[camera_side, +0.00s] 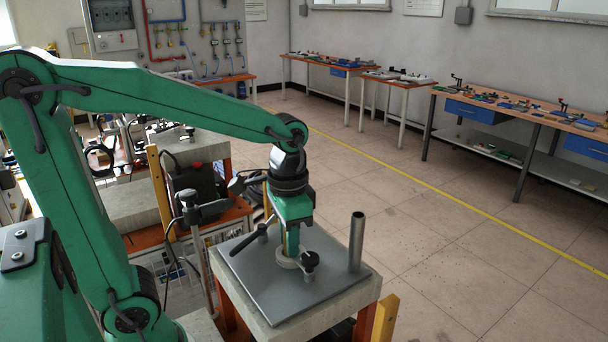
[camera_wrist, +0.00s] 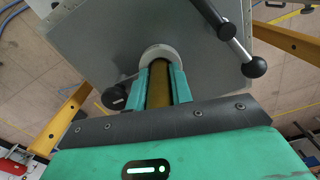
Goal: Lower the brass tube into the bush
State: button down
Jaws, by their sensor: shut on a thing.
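My gripper (camera_side: 291,250), with green fingers, points down over the grey plate and is shut on the brass tube. In the wrist view the brass tube (camera_wrist: 159,88) runs between the two fingers (camera_wrist: 160,85) toward the bush. The bush, a pale grey ring (camera_wrist: 158,51), lies at the fingertips; it also shows in the side view (camera_side: 286,262) low on the plate. The fingers hide most of the tube in the side view. The tube's lower end is hidden, so I cannot tell how deep it sits in the bush.
A steel post (camera_side: 356,242) stands upright on the plate (camera_side: 258,278), right of my gripper. A lever with a black handle (camera_side: 248,241) is left of the bush, and a black knob (camera_side: 310,261) is close on its right. Open floor lies to the right.

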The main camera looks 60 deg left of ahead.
jog(key=c, duration=1.2)
grip_release()
jog(key=shift+o, duration=0.2)
jog(key=shift+r, duration=0.15)
notch_tip(320, 180, up, 11)
jog(key=w+d+r, duration=0.1)
jog(key=w+d, duration=0.1)
jog(key=d, duration=0.7)
jog(key=shift+w+r, duration=0.15)
jog(key=shift+r, duration=0.15)
jog(key=shift+a, duration=0.1)
